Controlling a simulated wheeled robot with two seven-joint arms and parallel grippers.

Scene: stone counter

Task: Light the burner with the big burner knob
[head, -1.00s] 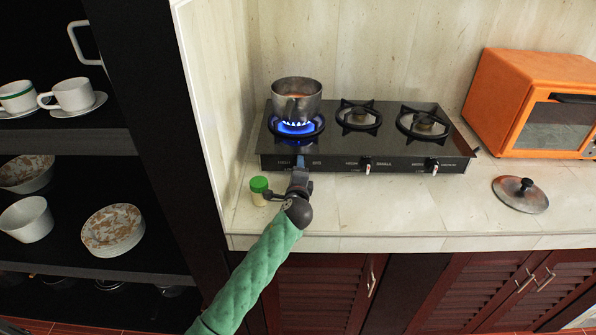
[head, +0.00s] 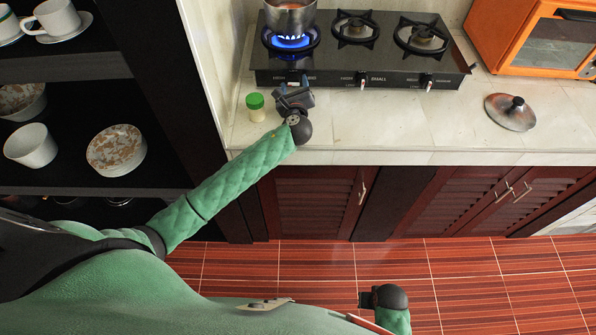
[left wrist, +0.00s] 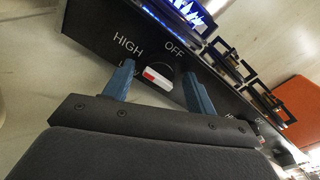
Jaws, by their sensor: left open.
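The black stove (head: 330,78) stands on the stone counter. Its left burner (head: 291,40) burns with a blue flame under a metal pot (head: 288,17). In the left wrist view the left knob (left wrist: 158,77), white with a red mark, sits between my left gripper's open blue fingers (left wrist: 157,70), beside HIGH and OFF labels. The middle knob (head: 363,80) and right knob (head: 426,80) are clear. My right gripper (head: 368,299) is low over the floor; its fingers are unclear.
A green-capped jar (head: 255,107) stands just left of my left gripper. A pot lid (head: 511,112) lies on the counter at right, below the orange oven (head: 535,40). Dark shelves with dishes (head: 117,150) are at left. The counter between jar and lid is mostly clear.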

